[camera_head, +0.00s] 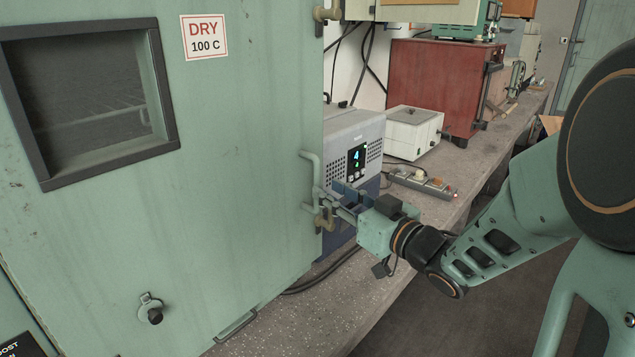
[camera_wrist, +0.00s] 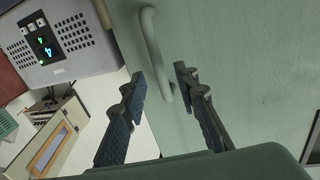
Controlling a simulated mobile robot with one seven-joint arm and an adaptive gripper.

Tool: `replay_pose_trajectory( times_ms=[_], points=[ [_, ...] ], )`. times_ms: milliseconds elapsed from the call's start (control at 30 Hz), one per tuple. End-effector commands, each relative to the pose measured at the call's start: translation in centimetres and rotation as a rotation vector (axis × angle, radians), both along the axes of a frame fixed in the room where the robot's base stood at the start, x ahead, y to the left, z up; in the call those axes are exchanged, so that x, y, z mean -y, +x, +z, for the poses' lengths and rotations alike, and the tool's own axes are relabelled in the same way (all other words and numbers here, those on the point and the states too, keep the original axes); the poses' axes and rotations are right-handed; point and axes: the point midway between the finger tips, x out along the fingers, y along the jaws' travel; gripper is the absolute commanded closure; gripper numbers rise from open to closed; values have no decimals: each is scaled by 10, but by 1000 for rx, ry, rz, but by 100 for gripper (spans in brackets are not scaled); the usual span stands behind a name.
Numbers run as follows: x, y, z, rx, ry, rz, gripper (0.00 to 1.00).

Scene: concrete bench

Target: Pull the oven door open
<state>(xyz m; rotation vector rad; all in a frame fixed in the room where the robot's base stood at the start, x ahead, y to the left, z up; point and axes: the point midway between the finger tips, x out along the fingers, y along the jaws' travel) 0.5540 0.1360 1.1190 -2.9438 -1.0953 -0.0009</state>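The oven door (camera_head: 235,215) is a large pale green panel filling the left of the head view, with a dark-framed window and a "DRY 100 C" label. No gap along its edge shows in these views. A green bar handle (camera_head: 309,172) stands upright near its right edge. My gripper (camera_head: 338,192) is at the handle's lower part, coming from the right. In the wrist view the handle (camera_wrist: 152,40) runs between the two spread fingers of my gripper (camera_wrist: 160,76). The fingers are open, with visible space beside the bar; the head view partly hides their tips.
A grey-blue box with a green display (camera_head: 356,140) stands on the bench right behind the handle. A power strip (camera_head: 420,182), a white box (camera_head: 412,133) and a red cabinet (camera_head: 440,85) stand farther back. The bench (camera_head: 345,290) has free room in front.

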Motion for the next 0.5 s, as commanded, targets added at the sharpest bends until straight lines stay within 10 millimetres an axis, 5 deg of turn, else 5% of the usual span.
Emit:
replay_pose_trajectory(
  times_ms=[200, 500],
  points=[
    [-25, 28, 0, 1, -1, 2, 72],
    [-36, 41, 0, 1, -2, 0, 72]
  ],
)
